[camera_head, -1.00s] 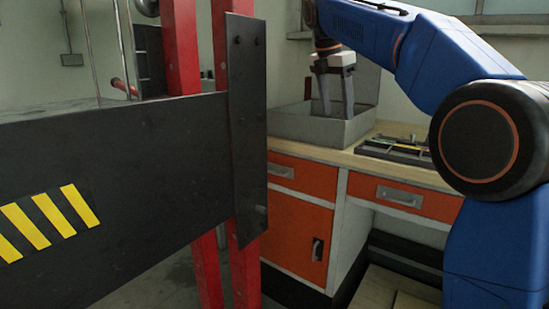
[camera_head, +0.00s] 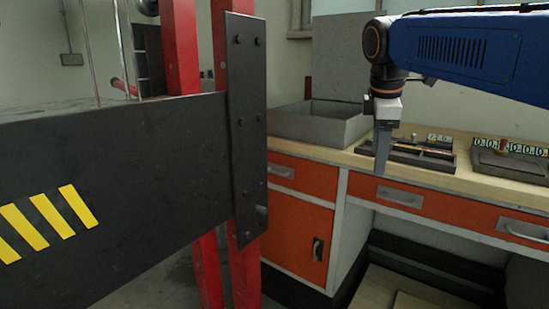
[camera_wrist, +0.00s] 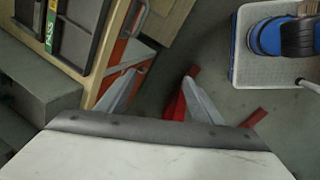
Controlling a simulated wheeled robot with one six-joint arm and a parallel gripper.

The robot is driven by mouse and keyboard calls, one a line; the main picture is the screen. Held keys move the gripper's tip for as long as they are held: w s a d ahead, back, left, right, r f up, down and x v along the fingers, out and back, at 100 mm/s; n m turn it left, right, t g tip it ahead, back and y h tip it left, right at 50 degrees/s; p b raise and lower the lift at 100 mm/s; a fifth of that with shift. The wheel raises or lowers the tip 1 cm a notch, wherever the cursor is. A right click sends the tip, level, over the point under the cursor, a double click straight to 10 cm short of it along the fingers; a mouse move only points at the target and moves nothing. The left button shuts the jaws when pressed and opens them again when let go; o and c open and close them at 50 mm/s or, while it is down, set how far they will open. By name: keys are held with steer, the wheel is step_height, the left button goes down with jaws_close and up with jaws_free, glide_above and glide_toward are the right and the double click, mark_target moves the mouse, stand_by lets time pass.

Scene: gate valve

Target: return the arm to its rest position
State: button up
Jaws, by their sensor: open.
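My gripper (camera_head: 383,150) hangs down from my blue arm, right of centre in the head view. It is seen edge-on there, in front of the workbench (camera_head: 480,181). The fingers overlap a bench drawer edge and a red part in that picture, but I cannot tell any contact.
A black panel (camera_head: 120,180) with yellow stripes and red posts (camera_head: 180,50) stands at the left. An open grey box (camera_head: 300,122), a dark tray (camera_head: 405,153) and a digit display unit (camera_head: 510,158) sit on the bench. Floor (camera_wrist: 165,88) shows below.

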steer(key=s+d+f+m+t, duration=0.1)
steer(key=s+d+f+m, duration=0.1)
steer(key=s+f+m, duration=0.5)
steer(key=s+d+f+m+t+y, duration=0.1)
steer(key=s+f+m, duration=0.6)
steer(key=s+f, duration=1)
step_height(320, 180, down, 3)
steer(key=shift+d+r+m, duration=0.15)
steer(key=shift+d+m, duration=0.25)
steer(key=shift+d, duration=0.15)
